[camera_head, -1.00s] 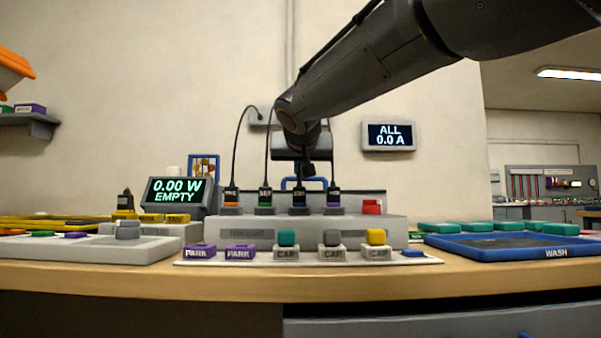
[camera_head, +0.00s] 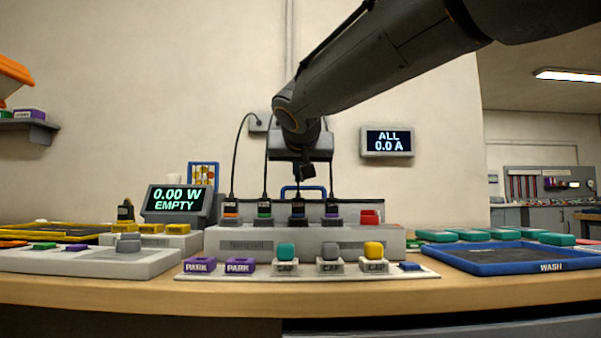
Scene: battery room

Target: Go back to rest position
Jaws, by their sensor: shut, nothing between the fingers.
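My gripper (camera_head: 305,174) hangs at the end of my dark grey arm, pointing down, over the back of the grey charging station (camera_head: 290,243). It is shut and holds nothing. Its tip is above the row of plugged connectors, apart from them as far as I can tell. A blue handle (camera_head: 303,189) stands behind the gripper tip.
A white board (camera_head: 310,272) in front carries purple PARK blocks (camera_head: 200,265) and several CAP blocks (camera_head: 373,258). A display (camera_head: 174,199) reads 0.00 W EMPTY; a wall display (camera_head: 388,141) reads ALL 0.0 A.

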